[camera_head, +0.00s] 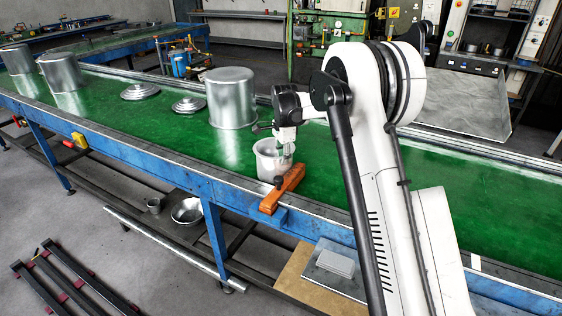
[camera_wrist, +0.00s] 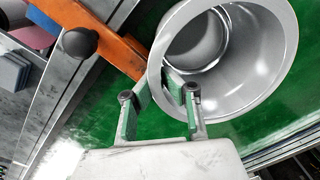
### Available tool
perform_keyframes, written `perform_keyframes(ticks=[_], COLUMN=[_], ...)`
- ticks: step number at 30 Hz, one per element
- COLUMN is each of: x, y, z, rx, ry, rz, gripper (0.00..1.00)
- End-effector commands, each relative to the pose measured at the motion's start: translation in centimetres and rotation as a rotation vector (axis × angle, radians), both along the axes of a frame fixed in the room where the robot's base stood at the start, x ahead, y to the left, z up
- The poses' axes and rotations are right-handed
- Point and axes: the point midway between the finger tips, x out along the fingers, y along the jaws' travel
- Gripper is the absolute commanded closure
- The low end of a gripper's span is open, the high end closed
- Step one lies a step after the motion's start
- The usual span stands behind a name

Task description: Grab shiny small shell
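The shiny small shell (camera_head: 267,160) is a short, open-topped metal pot on the green belt near its front edge. In the wrist view the shell (camera_wrist: 262,85) shows from above, with its wide rim and hollow inside. My gripper (camera_head: 284,152) is down at the shell's right side. In the wrist view my gripper (camera_wrist: 160,95) is open, its green-padded fingers apart. The right finger reaches inside the rim and the left finger is outside, so the wall lies between them. I cannot tell whether either finger touches the wall.
An orange bar (camera_head: 283,188) with a dark knob sits close beside the shell at the belt's front edge. A large metal pot (camera_head: 231,98) stands behind. Two lids (camera_head: 140,91) (camera_head: 187,105) and more pots (camera_head: 60,73) are to the left. The belt to the right is clear.

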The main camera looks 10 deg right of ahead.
Motion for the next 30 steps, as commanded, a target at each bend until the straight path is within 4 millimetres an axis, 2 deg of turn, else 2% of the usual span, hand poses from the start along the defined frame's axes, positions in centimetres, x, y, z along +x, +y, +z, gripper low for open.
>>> perform_keyframes(ticks=[5, 9, 30], x=[0.0, 0.0, -7.1], y=[0.0, 0.0, 7.6], z=[1.7, 3.8, 9.8], rx=[0.000, 0.000, 0.000], ry=[0.000, 0.000, -0.001], rz=[0.000, 0.000, 0.001], gripper=[1.00, 1.00, 1.00])
